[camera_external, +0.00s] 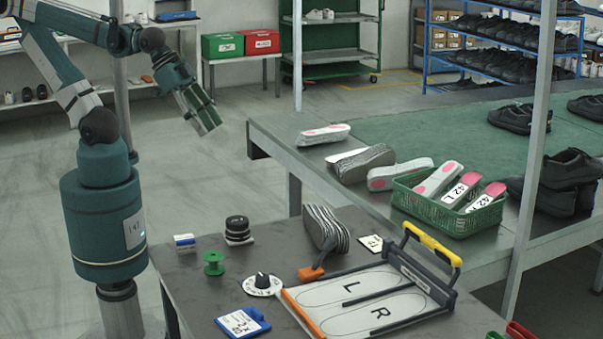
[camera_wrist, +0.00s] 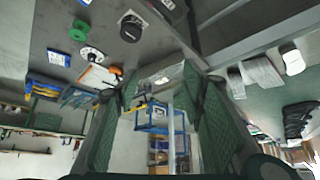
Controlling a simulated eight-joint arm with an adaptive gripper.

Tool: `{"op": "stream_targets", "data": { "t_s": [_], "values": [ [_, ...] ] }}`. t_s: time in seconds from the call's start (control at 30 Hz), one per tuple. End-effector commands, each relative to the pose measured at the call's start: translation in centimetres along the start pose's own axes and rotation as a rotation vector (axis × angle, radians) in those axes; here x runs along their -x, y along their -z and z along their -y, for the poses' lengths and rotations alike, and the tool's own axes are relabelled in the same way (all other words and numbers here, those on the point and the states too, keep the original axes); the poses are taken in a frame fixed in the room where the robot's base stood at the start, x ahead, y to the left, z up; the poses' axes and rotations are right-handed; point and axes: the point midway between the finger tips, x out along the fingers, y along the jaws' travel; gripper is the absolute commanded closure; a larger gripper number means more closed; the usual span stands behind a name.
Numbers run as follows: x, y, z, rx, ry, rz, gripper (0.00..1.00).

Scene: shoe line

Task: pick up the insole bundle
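A bundle of grey and white insoles (camera_external: 326,228) stands on edge on the near dark table, behind the orange-handled tool. A second striped bundle (camera_external: 361,162) lies on the long bench behind, between pink-marked insoles (camera_external: 323,135) and a pale insole stack (camera_external: 399,173). In the wrist view, grey and white stacks (camera_wrist: 262,75) show at the right; which is which I cannot tell. My gripper (camera_external: 207,122) hangs in the air at upper left, well away from the bundles. In the wrist view its two green fingers (camera_wrist: 158,100) stand wide apart with nothing held between them.
The near table also holds a board marked L and R (camera_external: 362,302) with a yellow handle, a black round stack (camera_external: 238,230), a green spool (camera_external: 213,264), a dial (camera_external: 262,284) and a blue tag (camera_external: 243,323). A green basket (camera_external: 447,200) and a grey post (camera_external: 531,150) stand right.

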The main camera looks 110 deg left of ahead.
Motion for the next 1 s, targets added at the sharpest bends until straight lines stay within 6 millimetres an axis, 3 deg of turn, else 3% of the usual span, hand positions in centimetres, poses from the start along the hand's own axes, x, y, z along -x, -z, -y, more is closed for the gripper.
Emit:
{"op": "stream_targets", "data": {
  "t_s": [0.33, 0.5, 1.0],
  "values": [
    [0.0, 0.0, 0.0, 0.0, 0.0, 0.0, 0.6],
    [0.0, 0.0, 0.0, 0.0, 0.0, 0.0, 0.39],
    [-0.16, 0.4, -0.01, 0.028, -0.003, 0.005, 0.39]
  ]
}}
